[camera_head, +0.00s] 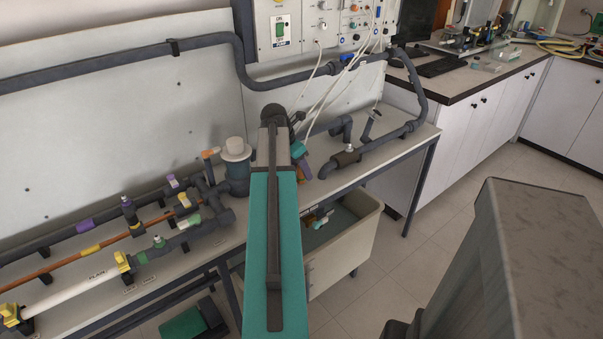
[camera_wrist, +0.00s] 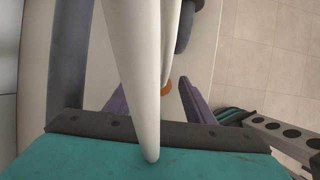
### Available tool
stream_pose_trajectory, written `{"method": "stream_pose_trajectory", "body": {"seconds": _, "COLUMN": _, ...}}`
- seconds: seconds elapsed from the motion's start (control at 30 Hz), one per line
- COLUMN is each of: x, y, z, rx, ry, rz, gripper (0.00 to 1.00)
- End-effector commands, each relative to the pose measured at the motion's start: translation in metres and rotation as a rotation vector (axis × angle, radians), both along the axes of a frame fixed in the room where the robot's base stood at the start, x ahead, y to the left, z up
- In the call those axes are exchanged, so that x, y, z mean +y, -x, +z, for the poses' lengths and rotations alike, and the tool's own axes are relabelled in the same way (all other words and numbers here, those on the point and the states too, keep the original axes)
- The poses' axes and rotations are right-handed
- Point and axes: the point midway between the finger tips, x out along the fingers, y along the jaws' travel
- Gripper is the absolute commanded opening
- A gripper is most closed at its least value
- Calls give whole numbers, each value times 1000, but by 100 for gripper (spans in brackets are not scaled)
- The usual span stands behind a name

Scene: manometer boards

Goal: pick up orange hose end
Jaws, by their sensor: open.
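A small orange round piece (camera_wrist: 165,88), which looks like the orange hose end, shows in the wrist view. It lies between the fingertips of my gripper (camera_wrist: 154,84), partly covered by a white tapering hose or cable (camera_wrist: 138,60) close to the camera. The purple fingers stand apart on either side; I see no contact with the orange piece. In the head view my teal arm hides most of the gripper, and a purple part of it (camera_head: 302,168) shows at the arm's right side.
White hoses (camera_head: 322,100) hang from the control panel (camera_head: 312,22) past my gripper. Dark pipes (camera_head: 350,155) and a beige-capped fitting (camera_head: 236,150) stand on the bench beside my arm. A light bin (camera_head: 345,255) sits below, with open floor (camera_head: 440,220) to its right.

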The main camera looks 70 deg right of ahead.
Motion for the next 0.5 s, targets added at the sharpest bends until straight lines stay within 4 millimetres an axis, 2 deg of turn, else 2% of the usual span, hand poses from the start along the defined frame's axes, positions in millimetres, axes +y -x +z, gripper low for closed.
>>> {"method": "stream_pose_trajectory", "body": {"seconds": 0.13, "x": -2, "y": 2, "z": -6, "rx": 0, "ry": 0, "rz": 0, "gripper": 49}}
{"method": "stream_pose_trajectory", "body": {"seconds": 0.5, "x": -2, "y": 2, "z": -6, "rx": 0, "ry": 0, "rz": -1, "gripper": 49}}
